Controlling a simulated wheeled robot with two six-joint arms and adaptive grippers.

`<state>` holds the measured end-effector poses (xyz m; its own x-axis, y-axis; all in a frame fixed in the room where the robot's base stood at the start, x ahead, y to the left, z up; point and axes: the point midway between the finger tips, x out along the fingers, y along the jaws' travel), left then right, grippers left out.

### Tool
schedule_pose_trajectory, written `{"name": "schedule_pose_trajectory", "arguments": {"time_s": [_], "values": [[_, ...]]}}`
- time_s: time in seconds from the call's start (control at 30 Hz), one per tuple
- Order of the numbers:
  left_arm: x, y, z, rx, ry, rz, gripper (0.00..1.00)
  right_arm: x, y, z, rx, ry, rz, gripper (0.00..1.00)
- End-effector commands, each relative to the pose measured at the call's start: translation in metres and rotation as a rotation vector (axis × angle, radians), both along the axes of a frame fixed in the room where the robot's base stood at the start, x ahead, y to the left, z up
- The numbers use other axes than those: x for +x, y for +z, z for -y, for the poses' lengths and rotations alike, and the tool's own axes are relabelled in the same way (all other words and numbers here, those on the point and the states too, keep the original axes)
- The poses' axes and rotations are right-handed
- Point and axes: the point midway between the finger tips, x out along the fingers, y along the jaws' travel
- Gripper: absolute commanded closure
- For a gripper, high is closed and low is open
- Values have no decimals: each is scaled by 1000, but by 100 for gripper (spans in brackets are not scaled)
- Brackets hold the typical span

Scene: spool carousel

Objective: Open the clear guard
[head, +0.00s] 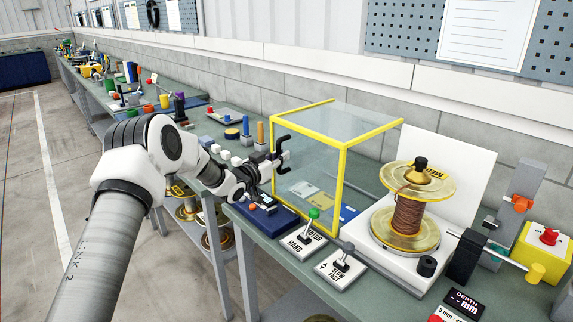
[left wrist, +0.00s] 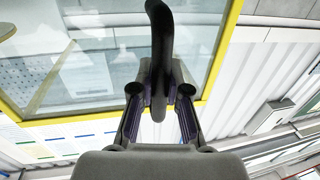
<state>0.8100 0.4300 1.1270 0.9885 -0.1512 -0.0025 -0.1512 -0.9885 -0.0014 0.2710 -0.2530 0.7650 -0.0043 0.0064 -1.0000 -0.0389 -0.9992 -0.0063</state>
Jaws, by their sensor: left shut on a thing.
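The clear guard (head: 312,160) has see-through panels with yellow edges and stands on the bench, left of and behind the spool (head: 408,212). Its dark curved handle (head: 283,152) is on the left face. My left gripper (head: 270,168) is shut on this handle. In the left wrist view the handle (left wrist: 160,45) passes between the two fingers (left wrist: 160,100), with the guard's yellow-edged clear panel (left wrist: 90,75) beyond. The spool, wound with brown strand between yellowish flanges, shows uncovered in the head view. My right gripper is not in view.
Two lever boxes, one marked hand (head: 303,242) and one marked slow/fast (head: 340,266), stand at the bench's front edge, close to my left gripper. A yellow box with a red button (head: 545,250) is at far right. Small parts crowd the bench farther back.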

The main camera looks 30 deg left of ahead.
Motion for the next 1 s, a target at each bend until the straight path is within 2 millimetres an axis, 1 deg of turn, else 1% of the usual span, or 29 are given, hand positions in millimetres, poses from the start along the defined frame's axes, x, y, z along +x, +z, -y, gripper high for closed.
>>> {"name": "schedule_pose_trajectory", "arguments": {"time_s": [0.1,0.37,0.4,0.47,0.5,0.73,0.83,0.93,1.0], "values": [[0,0,-3,-2,2,-1,100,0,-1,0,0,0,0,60],[0,0,-3,-2,2,-1,100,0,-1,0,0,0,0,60],[0,0,-3,-2,2,-1,82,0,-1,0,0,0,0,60],[0,0,-3,-2,2,-1,61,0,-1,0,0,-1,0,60],[0,0,-3,-2,2,-1,59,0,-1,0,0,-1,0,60],[0,0,-2,-1,0,-2,59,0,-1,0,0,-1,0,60],[-3,0,-3,-1,1,-2,59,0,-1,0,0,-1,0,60],[-16,0,-5,-3,2,-4,59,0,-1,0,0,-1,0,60],[-31,0,-8,-6,3,-2,59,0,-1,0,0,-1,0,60]]}}
